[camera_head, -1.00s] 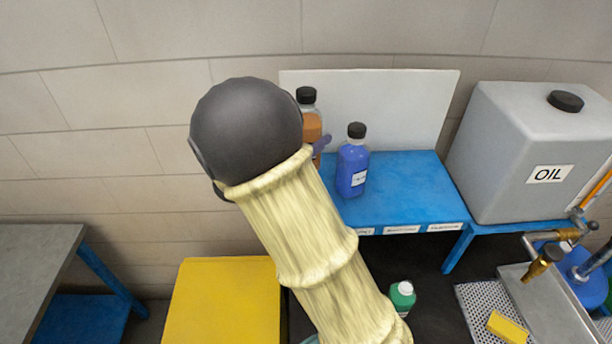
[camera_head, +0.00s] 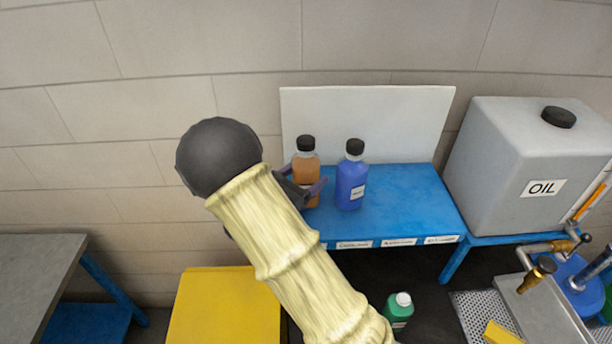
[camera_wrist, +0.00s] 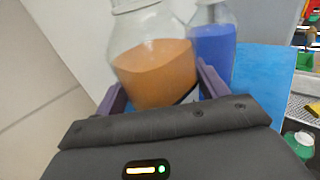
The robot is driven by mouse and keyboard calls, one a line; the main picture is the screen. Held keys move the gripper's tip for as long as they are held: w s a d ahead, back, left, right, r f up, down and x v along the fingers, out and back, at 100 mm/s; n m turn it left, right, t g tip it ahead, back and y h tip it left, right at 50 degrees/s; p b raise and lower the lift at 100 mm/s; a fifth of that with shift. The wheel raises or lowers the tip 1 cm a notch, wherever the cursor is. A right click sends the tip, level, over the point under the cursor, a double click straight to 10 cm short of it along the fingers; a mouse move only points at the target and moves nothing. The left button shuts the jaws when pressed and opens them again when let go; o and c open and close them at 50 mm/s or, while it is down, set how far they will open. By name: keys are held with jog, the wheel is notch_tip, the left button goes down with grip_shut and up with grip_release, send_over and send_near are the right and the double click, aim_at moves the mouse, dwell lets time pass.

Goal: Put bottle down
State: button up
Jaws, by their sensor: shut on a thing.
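A clear bottle with orange-brown liquid and a black cap (camera_head: 306,164) is at the left end of the blue shelf (camera_head: 405,205). My gripper (camera_head: 309,190) is shut on this bottle, its purple fingers on either side of it. In the wrist view the orange bottle (camera_wrist: 155,68) sits between the two fingers (camera_wrist: 160,88), slightly tilted in the picture. The bottle's base is hidden behind the gripper, so I cannot tell whether it touches the shelf.
A blue bottle (camera_head: 351,180) stands close to the right of the orange one. A white panel (camera_head: 400,125) backs the shelf. A grey oil tank (camera_head: 500,180) is at the right. The shelf's right part is clear. A green bottle (camera_head: 398,312) stands lower down.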

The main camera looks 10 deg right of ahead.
jog(key=shift+f, duration=0.6)
jog(key=shift+f, duration=0.15)
jog(key=o, duration=1.3)
jog(key=shift+o, duration=0.2)
jog(key=shift+a, duration=0.1)
jog(key=b+v, duration=0.5)
jog(key=v, duration=0.7)
